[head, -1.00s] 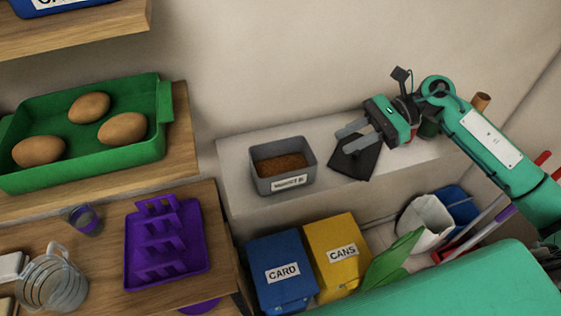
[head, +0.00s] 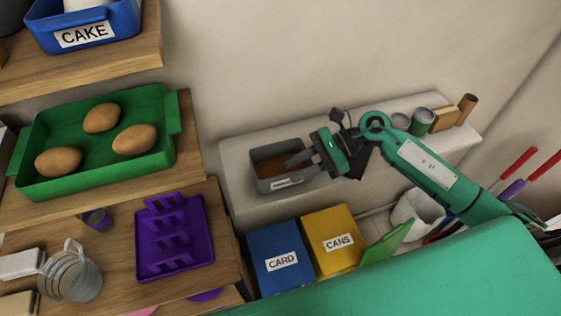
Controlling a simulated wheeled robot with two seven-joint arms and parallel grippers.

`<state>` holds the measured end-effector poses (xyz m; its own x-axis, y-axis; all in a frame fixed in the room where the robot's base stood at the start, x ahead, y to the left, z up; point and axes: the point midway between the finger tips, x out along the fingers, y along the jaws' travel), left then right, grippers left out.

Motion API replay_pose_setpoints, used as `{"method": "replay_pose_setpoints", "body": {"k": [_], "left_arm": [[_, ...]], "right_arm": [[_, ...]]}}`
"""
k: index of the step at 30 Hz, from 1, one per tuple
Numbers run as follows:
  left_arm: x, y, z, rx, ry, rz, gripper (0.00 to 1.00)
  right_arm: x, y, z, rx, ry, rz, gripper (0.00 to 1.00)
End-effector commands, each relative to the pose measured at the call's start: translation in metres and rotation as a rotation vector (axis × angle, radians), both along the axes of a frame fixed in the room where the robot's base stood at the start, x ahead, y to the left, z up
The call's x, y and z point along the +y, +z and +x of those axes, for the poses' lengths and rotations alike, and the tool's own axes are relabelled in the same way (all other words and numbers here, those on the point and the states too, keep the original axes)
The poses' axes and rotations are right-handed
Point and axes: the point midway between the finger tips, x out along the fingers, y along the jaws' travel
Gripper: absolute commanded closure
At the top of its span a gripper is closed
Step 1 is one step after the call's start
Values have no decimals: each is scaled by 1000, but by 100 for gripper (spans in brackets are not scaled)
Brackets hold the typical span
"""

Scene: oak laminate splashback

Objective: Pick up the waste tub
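The waste tub (head: 264,156) is a grey open box with brown loose material inside and a white label on its front. It stands upright on the pale ledge (head: 236,200) along the wall. My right gripper (head: 298,166) reaches in from the right, with its two fingers apart over the tub's right end. The fingers hide part of the rim and contents; I cannot tell whether they touch the tub. My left gripper is out of view.
Blue CARD (head: 280,255) and yellow CANS (head: 333,238) bins stand below the ledge. At left are a green tray (head: 60,180) of bread and a purple rack (head: 172,240).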

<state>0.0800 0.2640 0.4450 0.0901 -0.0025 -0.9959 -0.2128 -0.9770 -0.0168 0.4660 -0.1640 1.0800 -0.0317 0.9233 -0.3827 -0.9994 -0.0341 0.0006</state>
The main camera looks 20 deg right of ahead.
Motion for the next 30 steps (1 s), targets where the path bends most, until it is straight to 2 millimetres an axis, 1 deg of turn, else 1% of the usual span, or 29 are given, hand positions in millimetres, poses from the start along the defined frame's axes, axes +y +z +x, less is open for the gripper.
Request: {"method": "replay_pose_setpoints", "body": {"k": [1,4,12,16,17,30], "left_arm": [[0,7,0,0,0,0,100],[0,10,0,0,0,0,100],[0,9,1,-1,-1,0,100],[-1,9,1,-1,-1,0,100],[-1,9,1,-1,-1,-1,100],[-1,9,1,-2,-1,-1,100]], "right_arm": [[6,2,0,1,1,3,72],[12,-3,0,1,1,1,72],[14,-6,0,0,0,-1,72],[14,-6,0,0,0,0,97],[14,-6,0,0,0,0,100],[14,-6,0,-1,0,0,100]]}}
